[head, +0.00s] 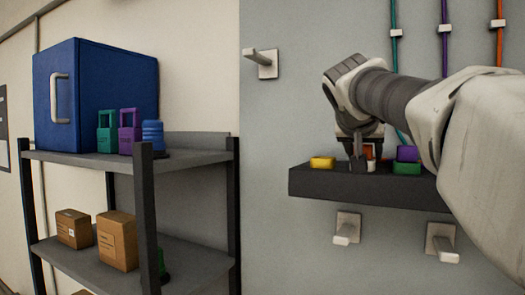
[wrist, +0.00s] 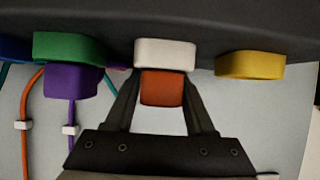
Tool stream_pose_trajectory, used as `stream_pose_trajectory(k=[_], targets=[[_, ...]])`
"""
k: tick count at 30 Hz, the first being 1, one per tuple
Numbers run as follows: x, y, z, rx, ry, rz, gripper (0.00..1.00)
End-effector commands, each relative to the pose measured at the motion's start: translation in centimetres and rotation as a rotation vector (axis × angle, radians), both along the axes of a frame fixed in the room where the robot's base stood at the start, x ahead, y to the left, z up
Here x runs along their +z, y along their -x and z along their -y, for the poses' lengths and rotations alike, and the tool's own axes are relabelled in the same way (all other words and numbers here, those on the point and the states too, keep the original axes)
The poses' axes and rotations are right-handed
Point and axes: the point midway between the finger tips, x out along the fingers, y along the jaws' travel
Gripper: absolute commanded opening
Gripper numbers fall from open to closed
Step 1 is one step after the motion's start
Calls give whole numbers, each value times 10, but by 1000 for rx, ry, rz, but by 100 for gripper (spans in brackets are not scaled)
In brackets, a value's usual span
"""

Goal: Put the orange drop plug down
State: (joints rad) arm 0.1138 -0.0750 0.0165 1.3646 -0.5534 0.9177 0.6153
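The orange drop plug (wrist: 163,90) is between the two fingers of my gripper (wrist: 163,84) in the wrist view, with the fingertips against its sides. In the head view my gripper (head: 363,158) points down over the dark ledge, and a bit of the orange plug (head: 369,152) shows beside the fingers. A white block (wrist: 165,54) on the ledge lies right at the plug's end; it also shows in the head view (head: 370,166). The plug is over the white block; I cannot tell whether it rests on it.
The dark ledge (head: 320,184) bears a yellow block (head: 322,162) to the left and a green block (head: 407,169) with a purple plug (head: 407,153) on top to the right. Pegs (head: 347,229) stick out below. A shelf unit (head: 190,157) stands left.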

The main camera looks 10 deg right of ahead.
Motion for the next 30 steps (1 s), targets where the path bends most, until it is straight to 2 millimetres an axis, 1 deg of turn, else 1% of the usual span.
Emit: stream_pose_trajectory(k=[1, 2, 3, 11, 16, 19, 24, 30], targets=[[1, 0, 0, 0, 1, 1, 66], [1, 0, 0, 0, 1, 1, 71], [1, 0, 0, 0, 1, 1, 74], [2, 0, 0, 0, 1, 1, 74], [11, 0, 0, 0, 1, 1, 74], [16, 15, -11, 2, 1, 5, 74], [36, 44, -30, 2, 1, 5, 74], [54, 72, -49, 1, 0, 4, 74]])
